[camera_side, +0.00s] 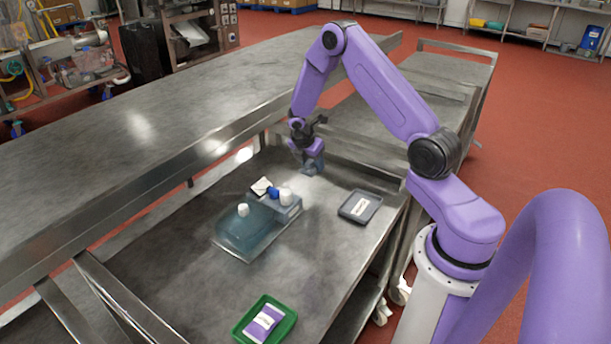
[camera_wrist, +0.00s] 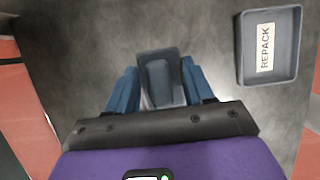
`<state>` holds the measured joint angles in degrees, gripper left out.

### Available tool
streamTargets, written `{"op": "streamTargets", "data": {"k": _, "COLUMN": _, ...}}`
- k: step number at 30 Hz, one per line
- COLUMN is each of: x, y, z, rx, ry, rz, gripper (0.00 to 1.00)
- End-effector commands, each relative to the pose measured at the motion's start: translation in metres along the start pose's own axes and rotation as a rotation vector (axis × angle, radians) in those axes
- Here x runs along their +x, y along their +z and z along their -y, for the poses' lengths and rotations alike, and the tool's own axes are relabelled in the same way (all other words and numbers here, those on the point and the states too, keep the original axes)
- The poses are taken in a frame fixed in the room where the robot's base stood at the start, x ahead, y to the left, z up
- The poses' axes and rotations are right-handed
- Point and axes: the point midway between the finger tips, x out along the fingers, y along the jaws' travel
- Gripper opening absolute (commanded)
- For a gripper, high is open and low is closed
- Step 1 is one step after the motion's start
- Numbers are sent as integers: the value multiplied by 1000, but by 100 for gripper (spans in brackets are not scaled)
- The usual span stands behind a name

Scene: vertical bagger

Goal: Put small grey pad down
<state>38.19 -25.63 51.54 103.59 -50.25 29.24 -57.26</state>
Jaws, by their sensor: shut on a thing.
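My gripper (camera_side: 308,155) hangs over the far part of the steel table, fingers pointing down. In the wrist view its blue fingers (camera_wrist: 160,88) are shut on the small grey pad (camera_wrist: 160,72), which shows between and ahead of them. In the side view the pad is hard to tell apart from the fingers. I cannot tell whether the pad touches the table. The dark grey tray labelled REPACK (camera_side: 346,208) lies to the right and nearer the camera; it also shows at the upper right of the wrist view (camera_wrist: 242,76).
A green tray (camera_side: 290,323) holds a purple packet (camera_side: 258,330). Bare table lies between.

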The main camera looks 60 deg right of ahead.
Motion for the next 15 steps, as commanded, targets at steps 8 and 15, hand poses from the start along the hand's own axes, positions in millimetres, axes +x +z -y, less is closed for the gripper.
{"op": "streamTargets", "data": {"k": 8, "x": 37, "y": -1, "z": -25, "rx": 1, "ry": 0, "rz": 0, "gripper": 14}}
{"op": "streamTargets", "data": {"k": 15, "x": 49, "y": -2, "z": -33, "rx": 2, "ry": 0, "rz": -1, "gripper": 14}}
